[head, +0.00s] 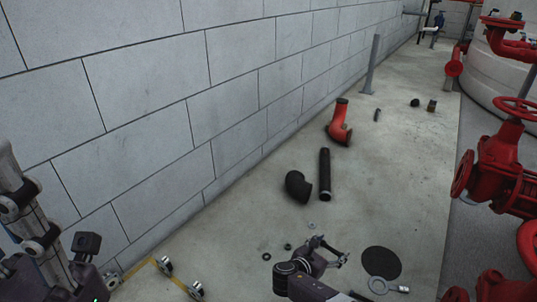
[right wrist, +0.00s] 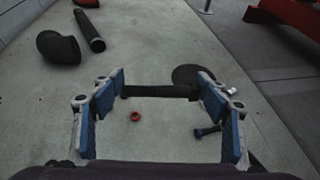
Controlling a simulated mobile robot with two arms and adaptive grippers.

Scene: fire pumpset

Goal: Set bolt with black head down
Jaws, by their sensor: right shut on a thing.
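My right gripper (head: 330,251) is low over the concrete floor in the head view. In the right wrist view its two blue-padded fingers (right wrist: 160,92) are shut on a dark, rod-like thing, which spans the gap between them. This looks like the bolt with black head (right wrist: 158,91), held level across the fingers; its head cannot be made out clearly. Another small bolt-like piece (right wrist: 207,131) lies on the floor below the right finger. My left gripper (head: 45,240) is partly in view at the left edge, and its opening cannot be judged.
A black disc (head: 381,262) and a ring-ended tool (head: 386,287) lie right of my right gripper. A red ring (right wrist: 135,116) lies below the held thing. A black elbow (head: 298,187), black pipe (head: 325,174) and red elbow (head: 340,124) lie farther off. Red valves (head: 500,170) stand right.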

